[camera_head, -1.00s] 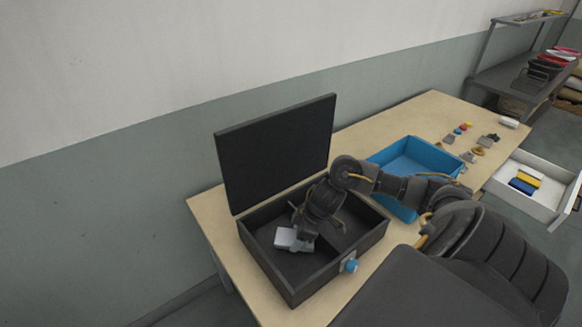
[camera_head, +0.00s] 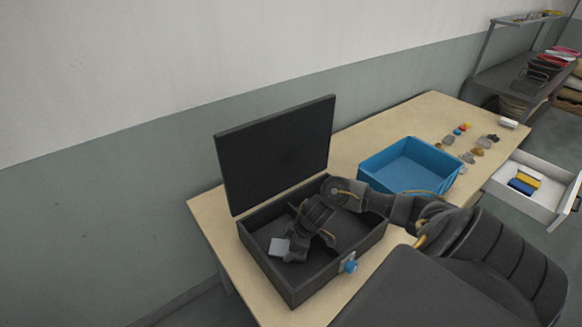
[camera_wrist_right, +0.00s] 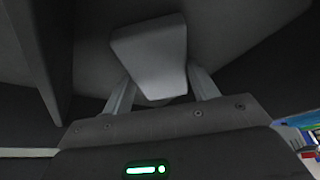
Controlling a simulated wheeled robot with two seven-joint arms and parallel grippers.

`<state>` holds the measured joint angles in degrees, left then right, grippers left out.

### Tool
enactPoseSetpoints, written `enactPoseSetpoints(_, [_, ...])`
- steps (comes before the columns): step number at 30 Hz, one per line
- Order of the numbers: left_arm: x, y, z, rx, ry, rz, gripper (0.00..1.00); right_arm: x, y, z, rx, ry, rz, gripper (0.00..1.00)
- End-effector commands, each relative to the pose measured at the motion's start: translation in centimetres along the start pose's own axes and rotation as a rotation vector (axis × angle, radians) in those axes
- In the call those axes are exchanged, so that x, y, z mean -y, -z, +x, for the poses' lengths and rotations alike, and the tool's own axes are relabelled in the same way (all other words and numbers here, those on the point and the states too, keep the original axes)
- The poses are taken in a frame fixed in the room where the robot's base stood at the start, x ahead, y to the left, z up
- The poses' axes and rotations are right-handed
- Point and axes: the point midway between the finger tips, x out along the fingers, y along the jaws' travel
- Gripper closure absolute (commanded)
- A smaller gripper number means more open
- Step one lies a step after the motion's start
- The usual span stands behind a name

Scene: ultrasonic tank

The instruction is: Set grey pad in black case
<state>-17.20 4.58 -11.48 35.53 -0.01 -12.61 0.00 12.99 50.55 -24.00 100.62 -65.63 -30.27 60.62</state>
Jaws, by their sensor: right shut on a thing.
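The black case (camera_head: 312,284) stands on the table with its lid (camera_head: 277,150) raised. A divider splits its inside into compartments. The grey pad (camera_head: 279,247) is at my right gripper (camera_head: 287,252), inside the left compartment of the case. In the right wrist view the grey pad (camera_wrist_right: 150,55) sits between the two fingers of my right gripper (camera_wrist_right: 160,92), which is shut on it. I cannot tell whether the pad touches the case floor. My left gripper is not in view.
A blue bin (camera_head: 410,167) stands right of the case, empty where I can see. Several small items (camera_head: 478,148) lie beyond it. A white drawer (camera_head: 533,190) with coloured blocks is at the far right. A blue knob (camera_head: 350,266) is on the case front.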

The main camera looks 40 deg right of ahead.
Motion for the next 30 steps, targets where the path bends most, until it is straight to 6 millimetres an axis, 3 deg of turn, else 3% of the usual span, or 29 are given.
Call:
enactPoseSetpoints(1, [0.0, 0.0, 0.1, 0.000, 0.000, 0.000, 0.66, 0.0, -0.1, 0.2, 0.001, 0.001, 0.001, 0.62])
enactPoseSetpoints(2, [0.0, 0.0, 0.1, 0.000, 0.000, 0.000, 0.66, 0.0, -0.1, 0.2, 0.001, 0.001, 0.000, 0.40])
enactPoseSetpoints(7, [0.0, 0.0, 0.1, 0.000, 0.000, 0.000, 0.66, 0.0, -0.1, 0.2, 0.001, 0.001, 0.000, 0.19])
enactPoseSetpoints(14, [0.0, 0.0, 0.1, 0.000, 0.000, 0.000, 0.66, 0.0, -0.1, 0.1, 0.000, 0.001, 0.000, 0.19])
enactPoseSetpoints(19, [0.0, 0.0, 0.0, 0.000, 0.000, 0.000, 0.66, 0.0, 0.0, -0.9, 0.000, -0.001, -0.001, 0.19])
enactPoseSetpoints(30, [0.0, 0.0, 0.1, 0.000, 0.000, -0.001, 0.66, -0.1, 0.0, -8.3, 0.001, -0.003, -0.004, 0.19])
